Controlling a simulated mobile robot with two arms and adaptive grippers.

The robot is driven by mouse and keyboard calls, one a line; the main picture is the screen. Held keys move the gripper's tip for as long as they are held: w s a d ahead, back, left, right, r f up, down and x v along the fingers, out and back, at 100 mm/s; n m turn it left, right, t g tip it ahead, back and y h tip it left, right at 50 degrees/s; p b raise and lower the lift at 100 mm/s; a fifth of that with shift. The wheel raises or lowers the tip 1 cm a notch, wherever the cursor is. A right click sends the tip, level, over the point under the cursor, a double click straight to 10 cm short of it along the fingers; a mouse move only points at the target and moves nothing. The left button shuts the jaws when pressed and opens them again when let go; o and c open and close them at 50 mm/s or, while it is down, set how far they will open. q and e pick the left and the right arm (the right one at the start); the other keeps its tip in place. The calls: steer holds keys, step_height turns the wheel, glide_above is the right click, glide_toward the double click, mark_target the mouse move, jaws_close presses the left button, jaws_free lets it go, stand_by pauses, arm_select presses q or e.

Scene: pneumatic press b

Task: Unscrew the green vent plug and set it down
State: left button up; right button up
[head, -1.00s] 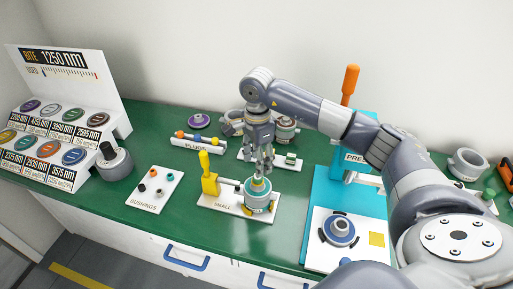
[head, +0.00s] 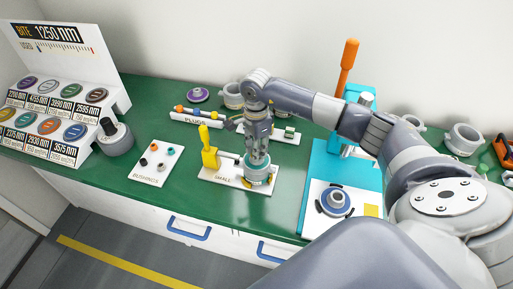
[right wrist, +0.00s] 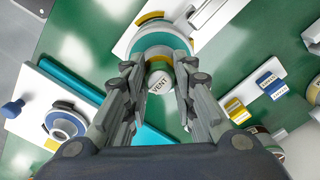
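The vent plug (right wrist: 160,82) shows in the right wrist view as a round cap lettered VENT, standing on a grey housing with a teal ring (right wrist: 161,42). In the head view the housing (head: 258,175) sits on the right part of the white plate marked SMALL (head: 222,177). My right gripper (head: 258,156) points down onto the housing and hides most of the plug. In the right wrist view my right gripper (right wrist: 160,72) has its fingers apart on both sides of the plug. I cannot tell whether they touch it. My left gripper is not in view.
A yellow toggle clamp (head: 208,150) stands left of the housing. The BUSHINGS card (head: 155,162) lies further left and the PLUGS tray (head: 196,119) behind. The teal press (head: 318,185) with its orange lever (head: 348,60) is to the right. Green table between the cards is bare.

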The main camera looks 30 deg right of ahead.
steer(key=n, duration=1.2)
steer(key=shift+s+f, duration=0.1)
steer(key=shift+s, duration=0.05)
steer(key=o, duration=0.8)
steer(key=m, duration=0.5)
steer(key=shift+m, duration=0.3)
steer(key=m, duration=0.6)
